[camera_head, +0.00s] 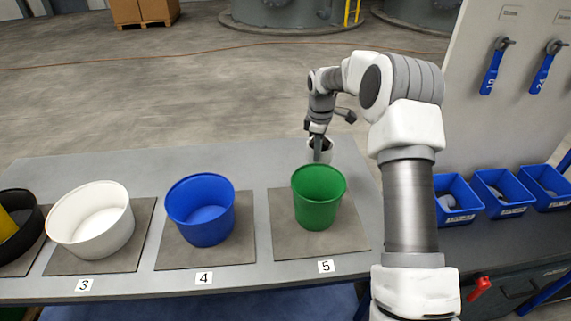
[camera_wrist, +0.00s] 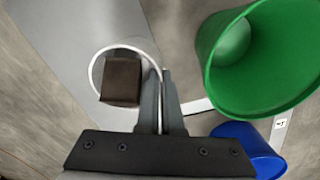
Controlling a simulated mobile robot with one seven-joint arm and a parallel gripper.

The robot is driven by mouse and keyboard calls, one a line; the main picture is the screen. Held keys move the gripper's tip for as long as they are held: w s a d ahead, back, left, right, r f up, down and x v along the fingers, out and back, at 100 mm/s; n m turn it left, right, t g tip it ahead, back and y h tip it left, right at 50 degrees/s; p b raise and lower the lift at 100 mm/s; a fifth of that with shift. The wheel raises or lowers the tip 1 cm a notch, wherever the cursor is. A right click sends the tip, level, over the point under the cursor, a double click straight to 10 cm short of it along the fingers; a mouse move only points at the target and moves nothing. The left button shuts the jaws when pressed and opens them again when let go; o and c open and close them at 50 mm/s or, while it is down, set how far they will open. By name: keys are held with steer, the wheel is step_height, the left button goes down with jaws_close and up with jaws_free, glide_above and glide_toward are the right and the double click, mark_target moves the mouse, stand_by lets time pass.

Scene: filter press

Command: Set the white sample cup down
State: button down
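The white sample cup (camera_head: 327,157) is near the back edge of the grey table, just behind the green bucket (camera_head: 319,198). In the wrist view the cup's round rim (camera_wrist: 93,66) shows from above, with a dark brown block (camera_wrist: 121,82) inside it. My gripper (camera_head: 319,148) points down at the cup. In the wrist view its two fingers (camera_wrist: 163,78) are close together with the cup's wall between them. The cup looks upright, but its base is hidden, so I cannot tell whether it touches the table.
A blue bucket (camera_head: 204,211) and a white bucket (camera_head: 97,226) stand left of the green one on brown mats, by labels 3, 4 and 5. The bare table strip (camera_head: 150,165) behind them is clear. Small blue bins (camera_head: 457,203) stand at the right.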

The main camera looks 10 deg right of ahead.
steer(key=shift+w+a+f, duration=0.85)
steer(key=shift+w+f, duration=0.25)
steer(key=shift+f, duration=0.4)
steer(key=shift+w+a+f, duration=0.9)
steer(key=shift+w+f, duration=0.15)
steer(key=shift+f, duration=0.45)
steer(key=shift+w+a+f, duration=0.85)
steer(key=shift+w+f, duration=0.25)
steer(key=shift+f, duration=0.4)
steer(key=shift+f, duration=0.1)
steer(key=c, duration=1.1)
jaws_free()
